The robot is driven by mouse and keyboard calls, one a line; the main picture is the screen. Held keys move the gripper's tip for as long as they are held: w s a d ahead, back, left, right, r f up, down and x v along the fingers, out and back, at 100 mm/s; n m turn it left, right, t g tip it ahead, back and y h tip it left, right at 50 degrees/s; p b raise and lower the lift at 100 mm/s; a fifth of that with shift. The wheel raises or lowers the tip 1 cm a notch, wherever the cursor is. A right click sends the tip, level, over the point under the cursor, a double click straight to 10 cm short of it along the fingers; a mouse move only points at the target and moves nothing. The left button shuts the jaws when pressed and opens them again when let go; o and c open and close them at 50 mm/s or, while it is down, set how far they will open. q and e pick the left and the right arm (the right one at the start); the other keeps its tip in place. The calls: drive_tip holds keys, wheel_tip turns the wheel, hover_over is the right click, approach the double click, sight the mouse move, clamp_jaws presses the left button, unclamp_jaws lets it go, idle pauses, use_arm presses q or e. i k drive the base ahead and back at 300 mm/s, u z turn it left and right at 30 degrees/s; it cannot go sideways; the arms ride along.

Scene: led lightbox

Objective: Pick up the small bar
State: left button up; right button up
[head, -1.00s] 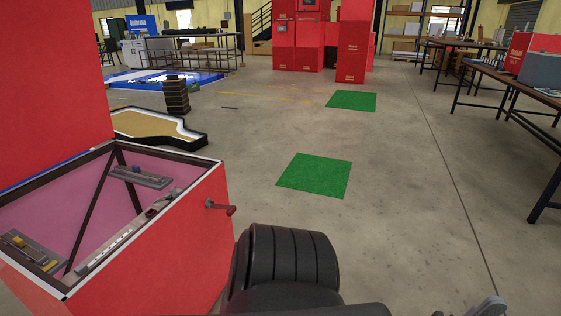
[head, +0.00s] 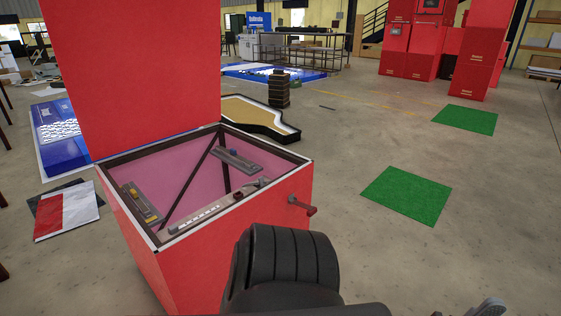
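The open red box (head: 230,240) stands in front of me on the left, its tall red lid up at the back. Inside, over a pink floor, lie several bar-like parts. A short grey bar with a blue knob (head: 238,161) is at the far right side. A grey bar with yellow and blue pieces (head: 140,203) is at the left side. A longer bar with white marks (head: 203,213) lies along the near edge. I cannot tell for sure which is the small bar.
A dark red handle (head: 303,206) sticks out of the box's right side. Green mats (head: 407,195) lie on open floor to the right. A tan tray with a black rim (head: 245,115) lies behind the box. A red-and-white sheet (head: 65,212) lies to the left.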

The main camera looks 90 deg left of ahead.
sight(135, 196)
drive_tip(key=u, duration=3.9)
drive_tip(key=i, duration=0.5)
drive_tip(key=k, duration=1.65)
drive_tip(key=z, duration=1.75)
drive_tip(key=i, duration=2.6)
drive_tip(key=u, duration=0.05)
